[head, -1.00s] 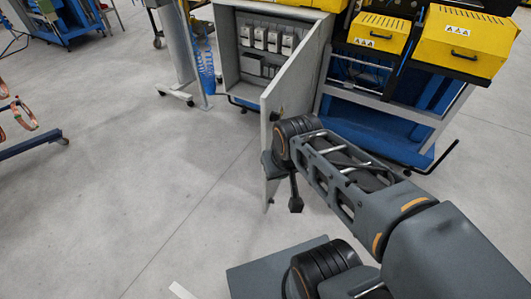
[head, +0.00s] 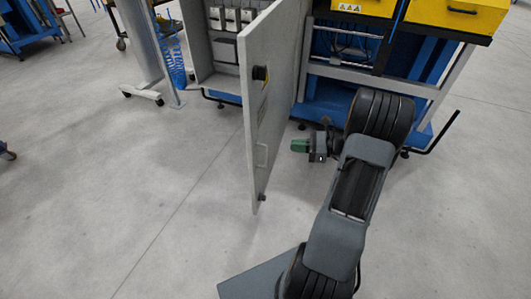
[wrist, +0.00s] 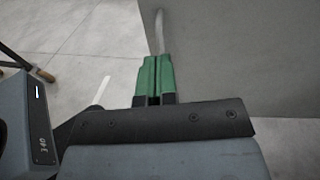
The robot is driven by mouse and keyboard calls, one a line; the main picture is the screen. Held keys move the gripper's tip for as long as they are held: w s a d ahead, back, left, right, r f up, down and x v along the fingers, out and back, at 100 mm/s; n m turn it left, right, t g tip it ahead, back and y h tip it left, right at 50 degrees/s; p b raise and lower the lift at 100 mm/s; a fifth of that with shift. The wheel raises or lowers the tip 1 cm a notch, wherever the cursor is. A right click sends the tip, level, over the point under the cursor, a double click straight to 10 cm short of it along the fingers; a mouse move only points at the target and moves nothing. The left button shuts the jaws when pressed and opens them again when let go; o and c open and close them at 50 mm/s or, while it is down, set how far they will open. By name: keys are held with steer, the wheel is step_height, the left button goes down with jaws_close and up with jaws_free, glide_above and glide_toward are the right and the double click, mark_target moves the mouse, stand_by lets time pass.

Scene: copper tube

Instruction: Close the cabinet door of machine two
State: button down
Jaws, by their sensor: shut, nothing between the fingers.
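The grey cabinet door (head: 282,95) stands open in the head view, swung out from the grey cabinet (head: 203,65). The fingers are shut and empty, apart from the door in the head view. In the wrist view, the green fingers (wrist: 153,78) are together just below the pale handle (wrist: 157,32), with the door panel (wrist: 235,55) to the right.
Switchgear (head: 228,18) shows inside the open cabinet. A blue machine frame with yellow boxes (head: 455,15) stands behind my arm, with a black bar (head: 437,138) sticking out at its right. A wheeled post (head: 140,50) stands left of the cabinet.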

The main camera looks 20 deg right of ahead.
mark_target(259, 139)
steer(key=w+a+b, duration=0.1)
steer(key=w+a, duration=0.1)
steer(key=w, duration=0.1)
steer(key=w+a+f+m+t+b, duration=0.1)
steer(key=w+a, duration=0.2)
steer(key=w+a+f+m+t+b, duration=0.1)
steer(key=w+a, duration=0.1)
steer(key=w, duration=0.1)
steer(key=shift+a+f+b, duration=0.25)
steer(key=shift+b, duration=0.15)
steer(key=shift+w, duration=0.1)
